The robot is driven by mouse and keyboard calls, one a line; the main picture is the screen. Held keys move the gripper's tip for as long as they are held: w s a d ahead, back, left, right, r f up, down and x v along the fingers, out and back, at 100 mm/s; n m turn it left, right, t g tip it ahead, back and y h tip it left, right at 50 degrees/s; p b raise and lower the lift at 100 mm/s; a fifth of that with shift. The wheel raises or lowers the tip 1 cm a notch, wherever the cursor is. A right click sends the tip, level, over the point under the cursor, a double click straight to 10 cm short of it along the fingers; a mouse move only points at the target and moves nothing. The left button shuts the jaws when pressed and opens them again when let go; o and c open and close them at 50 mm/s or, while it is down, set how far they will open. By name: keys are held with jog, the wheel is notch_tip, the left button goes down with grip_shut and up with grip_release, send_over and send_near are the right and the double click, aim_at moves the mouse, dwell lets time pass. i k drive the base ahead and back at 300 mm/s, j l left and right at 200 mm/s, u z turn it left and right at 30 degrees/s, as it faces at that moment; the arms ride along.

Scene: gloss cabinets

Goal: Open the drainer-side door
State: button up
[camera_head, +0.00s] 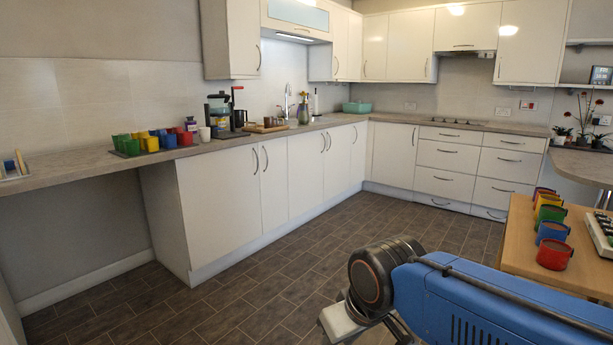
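A run of white gloss base doors stands under the left worktop, all shut. The leftmost door (218,207) has a curved handle (256,161) near its top right. The door beside it (273,187) has a handle (265,158) near its top left. The picture does not settle which is the drainer-side door. My blue arm is at the lower right, well apart from the doors. My gripper is not visible.
The tiled floor (245,290) before the doors is clear. A wooden table (515,235) with several coloured mugs stands at right. Coloured mugs (168,140) and a coffee machine (217,115) stand on the left worktop. An open gap lies under its left end.

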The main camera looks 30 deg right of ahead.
aim_at(305, 151)
jog(key=i+j+u, duration=0.2)
jog(key=i, duration=0.4)
jog(key=i+z, duration=0.15)
jog(key=i, duration=0.4)
jog(key=i+j+z, duration=0.15)
jog(key=i, duration=0.45)
jog(key=i+z, duration=0.1)
jog(key=i, duration=0.45)
jog(key=i+l+z, duration=0.15)
jog(key=i+z, duration=0.75)
jog(key=i+j+z, duration=0.1)
jog(key=i+z, duration=0.25)
jog(key=z, duration=0.15)
jog(key=i+l+u, duration=0.25)
jog(key=i+l, duration=0.15)
jog(key=i, duration=0.2)
jog(key=i+l+u, duration=0.25)
jog(key=i+l, duration=0.25)
jog(key=i+l+u, duration=0.15)
jog(key=l, duration=0.25)
jog(key=i+l+u, duration=0.15)
jog(key=l, duration=0.25)
jog(key=i+l+u, duration=0.1)
jog(key=l, duration=0.3)
jog(key=i+l+u, duration=0.15)
jog(key=l, duration=0.3)
jog(key=i+l+u, duration=0.15)
jog(key=l, duration=0.25)
